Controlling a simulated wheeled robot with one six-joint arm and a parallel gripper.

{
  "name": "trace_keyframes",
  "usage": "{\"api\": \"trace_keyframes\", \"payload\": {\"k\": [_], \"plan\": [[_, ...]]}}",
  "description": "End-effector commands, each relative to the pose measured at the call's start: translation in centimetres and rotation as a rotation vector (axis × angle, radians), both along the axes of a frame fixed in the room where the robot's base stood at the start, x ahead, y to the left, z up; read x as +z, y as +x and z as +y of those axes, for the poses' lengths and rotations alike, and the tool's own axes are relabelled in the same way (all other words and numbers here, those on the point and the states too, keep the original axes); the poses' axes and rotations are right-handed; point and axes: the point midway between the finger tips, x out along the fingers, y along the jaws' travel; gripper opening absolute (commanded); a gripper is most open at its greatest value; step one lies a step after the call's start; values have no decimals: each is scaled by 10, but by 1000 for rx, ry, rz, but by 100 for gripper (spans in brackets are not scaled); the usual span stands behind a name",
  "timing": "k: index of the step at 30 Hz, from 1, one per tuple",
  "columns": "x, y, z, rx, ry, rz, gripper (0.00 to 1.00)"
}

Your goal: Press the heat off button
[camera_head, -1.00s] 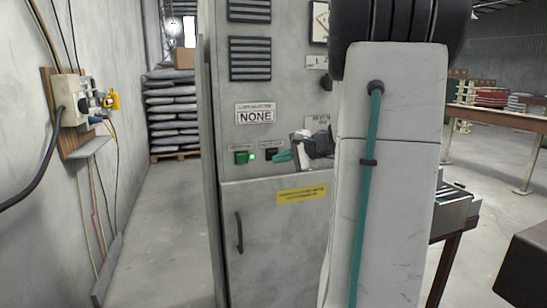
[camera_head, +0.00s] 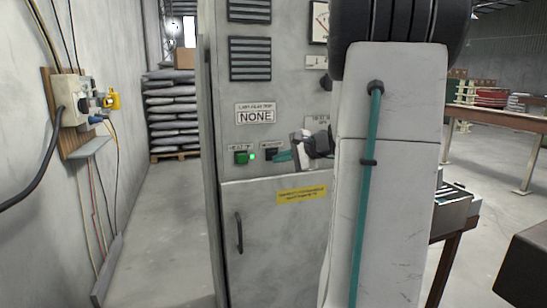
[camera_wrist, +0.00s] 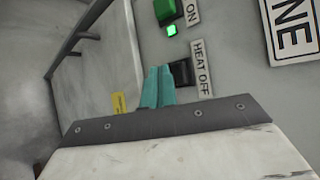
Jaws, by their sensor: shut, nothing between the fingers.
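The heat off button (camera_wrist: 205,87) is a dark block beside the "HEAT OFF" label (camera_wrist: 201,65) in the wrist view, partly hidden by my fingers. In the head view the dark button (camera_head: 268,152) sits on the grey cabinet (camera_head: 255,135), right of the green button. My gripper (camera_head: 279,156) has teal fingers and is shut and empty. In the wrist view its fingertips (camera_wrist: 160,72) overlap the dark button's near edge. I cannot tell whether they touch it.
A green button (camera_head: 240,158) with a lit green lamp (camera_head: 252,156) is left of the dark button; its label ends in "ON" in the wrist view. A "NONE" sign (camera_head: 256,116) is above. A door handle (camera_head: 239,232) is below. Open floor lies left of the cabinet.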

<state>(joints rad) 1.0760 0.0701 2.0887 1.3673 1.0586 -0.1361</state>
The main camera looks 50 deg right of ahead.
Motion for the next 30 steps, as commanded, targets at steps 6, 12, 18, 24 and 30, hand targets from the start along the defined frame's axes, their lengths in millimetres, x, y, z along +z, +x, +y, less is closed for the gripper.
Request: {"api": "trace_keyframes", "payload": {"k": [6, 12, 18, 24, 30], "plan": [[0, 6, -3, 1, 0, 0, 0], [0, 7, -4, 0, 0, 0, 0], [0, 7, -4, 0, 0, 0, 0], [0, 9, -5, 1, 0, 0, 0], [0, 11, -6, 0, 1, 0, 0]]}}
